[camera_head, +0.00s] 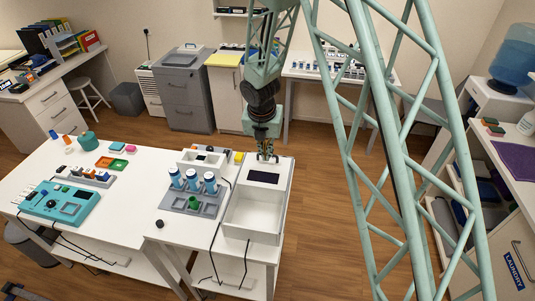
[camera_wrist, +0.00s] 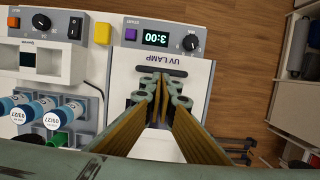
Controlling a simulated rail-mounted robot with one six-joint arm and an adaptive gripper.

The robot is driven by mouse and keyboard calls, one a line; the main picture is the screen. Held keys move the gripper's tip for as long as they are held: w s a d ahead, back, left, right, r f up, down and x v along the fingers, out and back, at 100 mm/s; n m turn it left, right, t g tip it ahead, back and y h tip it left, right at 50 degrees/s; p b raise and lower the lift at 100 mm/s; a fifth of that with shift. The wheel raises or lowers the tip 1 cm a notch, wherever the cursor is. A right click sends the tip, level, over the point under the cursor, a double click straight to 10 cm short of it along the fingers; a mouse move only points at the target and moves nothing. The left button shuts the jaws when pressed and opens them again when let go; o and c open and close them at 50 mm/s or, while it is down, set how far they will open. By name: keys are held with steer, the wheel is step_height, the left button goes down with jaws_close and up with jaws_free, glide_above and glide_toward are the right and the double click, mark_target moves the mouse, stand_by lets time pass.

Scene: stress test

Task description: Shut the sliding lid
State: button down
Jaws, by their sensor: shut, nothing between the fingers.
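The white UV lamp box (camera_head: 254,232) stands at the right end of the white table, its front part an open hollow. A white panel with a dark rectangle (camera_head: 264,177), apparently the lid, covers the rear part. In the wrist view, the box's panel (camera_wrist: 190,72) carries the UV LAMP label, and a dark bar (camera_wrist: 160,71) lies just beyond my fingers. My gripper (camera_head: 267,157) is shut and empty, pointing down over the rear of the box. Its fingertips (camera_wrist: 160,90) are close to the bar; I cannot tell whether they touch. The fingers hide much of the lid in the wrist view.
A timer display (camera_wrist: 156,38) and a knob are on the box's rear. Open floor lies to the right.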

mark_target(264, 172)
steer(key=shift+w+r, duration=0.3)
steer(key=shift+w, duration=0.2)
steer(key=shift+f, duration=0.15)
steer(key=shift+s, duration=0.25)
steer(key=shift+s+a+b, duration=0.2)
steer(key=shift+s+b, duration=0.1)
steer(key=shift+s, duration=0.45)
steer(key=s, duration=0.2)
steer(key=shift+s+a+r+b, duration=0.25)
steer(key=shift+s+a+b, duration=0.1)
steer(key=shift+s+b, duration=0.05)
steer(key=p+v, duration=0.1)
steer(key=v, duration=0.9)
steer(key=shift+d, duration=0.1)
